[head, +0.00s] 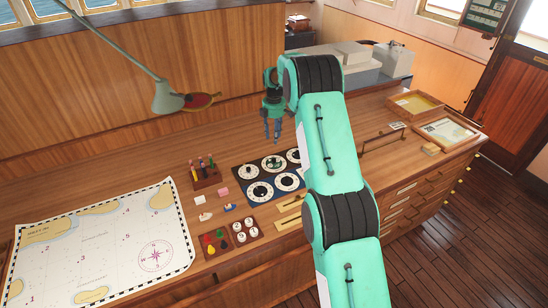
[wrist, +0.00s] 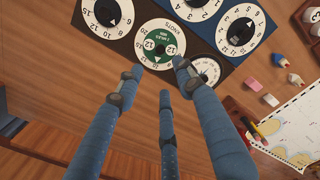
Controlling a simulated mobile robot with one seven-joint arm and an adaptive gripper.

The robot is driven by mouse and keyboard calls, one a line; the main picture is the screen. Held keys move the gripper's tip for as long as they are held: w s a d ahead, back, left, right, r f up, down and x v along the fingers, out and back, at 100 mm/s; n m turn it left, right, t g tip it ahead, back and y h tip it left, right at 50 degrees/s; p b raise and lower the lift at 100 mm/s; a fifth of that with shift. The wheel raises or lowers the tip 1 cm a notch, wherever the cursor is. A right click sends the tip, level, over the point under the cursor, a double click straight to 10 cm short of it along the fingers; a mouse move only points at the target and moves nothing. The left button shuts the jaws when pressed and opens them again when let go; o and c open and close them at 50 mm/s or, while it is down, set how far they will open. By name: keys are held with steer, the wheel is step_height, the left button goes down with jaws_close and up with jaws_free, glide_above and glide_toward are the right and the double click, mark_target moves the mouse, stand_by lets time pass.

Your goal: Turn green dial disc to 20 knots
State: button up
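The green dial disc (wrist: 158,47) sits in the middle of a white ring dial (wrist: 166,25) marked with knots, on a dark board. Small white number windows show on it; one seems to read 12, but the full setting is too small to tell. In the head view the green disc (head: 274,163) is in the board's back row. My gripper (wrist: 157,76) has its three fingers spread and nothing between them. Its tips point toward the green dial, apart from it as far as I can tell. In the head view my gripper (head: 272,138) hangs above the board's back edge.
Other dials (wrist: 239,30) surround the green one closely; my arm hides the board's right end in the head view. A pencil rack (head: 206,176), erasers, a peg tray (head: 216,242) and a chart (head: 95,245) lie left. A lamp (head: 168,97) hangs at the back left.

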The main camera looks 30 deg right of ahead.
mark_target(274, 159)
steer(key=shift+f, duration=0.15)
step_height(274, 159, down, 14)
steer(key=shift+r+p, duration=0.25)
steer(key=shift+p, duration=0.35)
stand_by(0.4)
jaws_close()
